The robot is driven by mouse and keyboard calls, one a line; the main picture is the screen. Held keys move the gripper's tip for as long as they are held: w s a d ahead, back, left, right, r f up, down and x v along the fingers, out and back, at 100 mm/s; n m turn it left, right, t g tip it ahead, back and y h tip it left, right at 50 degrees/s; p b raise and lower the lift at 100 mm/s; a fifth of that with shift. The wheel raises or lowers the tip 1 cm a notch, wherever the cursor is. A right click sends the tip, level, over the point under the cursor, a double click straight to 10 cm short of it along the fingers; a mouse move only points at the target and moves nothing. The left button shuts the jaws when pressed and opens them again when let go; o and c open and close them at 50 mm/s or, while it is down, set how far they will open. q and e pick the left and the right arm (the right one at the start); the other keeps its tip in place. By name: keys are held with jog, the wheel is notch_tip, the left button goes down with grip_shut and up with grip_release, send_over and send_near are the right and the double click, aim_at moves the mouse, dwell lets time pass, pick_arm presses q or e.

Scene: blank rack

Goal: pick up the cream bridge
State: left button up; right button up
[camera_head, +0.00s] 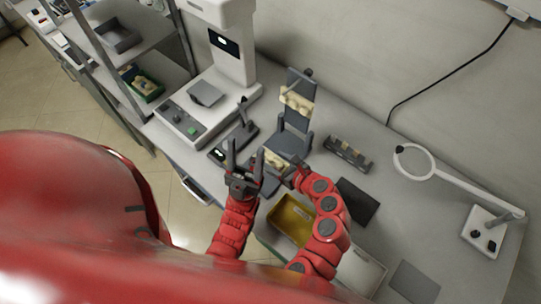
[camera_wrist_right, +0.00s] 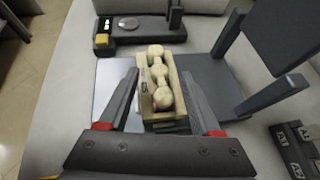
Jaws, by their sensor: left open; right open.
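A cream piece with rounded lumps (camera_wrist_right: 160,78), which looks like the cream bridge, sits in a tan block on a grey plate (camera_wrist_right: 205,85) in the right wrist view. In the head view it shows partly at the stand's foot (camera_head: 277,158), hidden in part by my arms. My right gripper (camera_wrist_right: 165,95) is open, with its fingers on either side of the block; contact cannot be told. It also shows in the head view (camera_head: 284,172). My left gripper (camera_head: 246,158) is open and empty, left of it. Another cream lumpy piece (camera_head: 296,102) is on the stand's upright.
A grey stand (camera_head: 299,82) rises behind the grippers. A yellow bin (camera_head: 291,222) is in front, a dark slotted rack (camera_head: 347,153) and dark mat (camera_head: 357,201) to the right. A ring magnifier (camera_head: 414,160) stands far right, a white machine (camera_head: 225,70) at back left.

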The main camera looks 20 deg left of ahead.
jog(key=shift+w+a+f, duration=0.1)
jog(key=shift+a, duration=0.05)
grip_shut()
dwell(0.5)
